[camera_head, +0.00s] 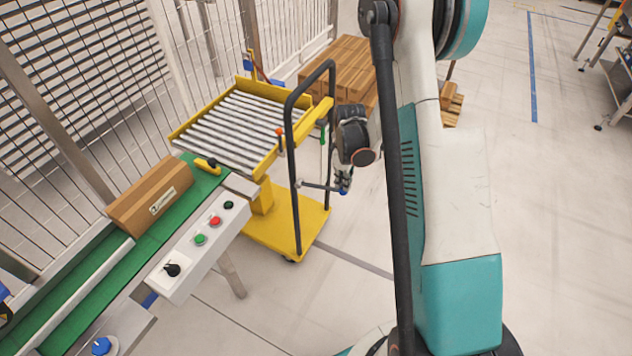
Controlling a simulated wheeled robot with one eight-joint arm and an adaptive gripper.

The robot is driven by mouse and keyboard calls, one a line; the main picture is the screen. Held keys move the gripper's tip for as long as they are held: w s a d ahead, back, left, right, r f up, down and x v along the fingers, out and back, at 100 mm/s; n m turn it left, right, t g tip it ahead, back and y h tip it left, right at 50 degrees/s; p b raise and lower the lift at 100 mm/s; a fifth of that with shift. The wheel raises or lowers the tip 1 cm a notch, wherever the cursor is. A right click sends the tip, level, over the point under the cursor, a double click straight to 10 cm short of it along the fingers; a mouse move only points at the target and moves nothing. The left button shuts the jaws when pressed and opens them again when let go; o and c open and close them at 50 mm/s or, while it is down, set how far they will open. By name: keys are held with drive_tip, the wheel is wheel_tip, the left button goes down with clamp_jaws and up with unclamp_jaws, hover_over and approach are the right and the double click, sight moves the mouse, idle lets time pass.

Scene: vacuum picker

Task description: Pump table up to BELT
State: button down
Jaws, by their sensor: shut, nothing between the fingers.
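The yellow lift table (262,222) stands on its wheeled base beside the end of the green belt (135,255). Its top is a roller deck (232,130) in a yellow frame, close to the belt's height. A black push handle (291,160) rises at its right side. A dark pump pedal or lever (318,186) sticks out low behind the handle. My gripper (343,190) is shut and empty, pointing down at the outer end of that lever. I cannot tell whether it touches the lever.
A cardboard box (150,200) lies on the belt. A control panel (200,240) with coloured buttons runs along the belt's near side. Mesh fencing (120,90) stands behind. Stacked boxes (345,65) are beyond the table.

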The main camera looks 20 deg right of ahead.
drive_tip(key=shift+r+p, duration=1.65)
drive_tip(key=shift+r, duration=1.3)
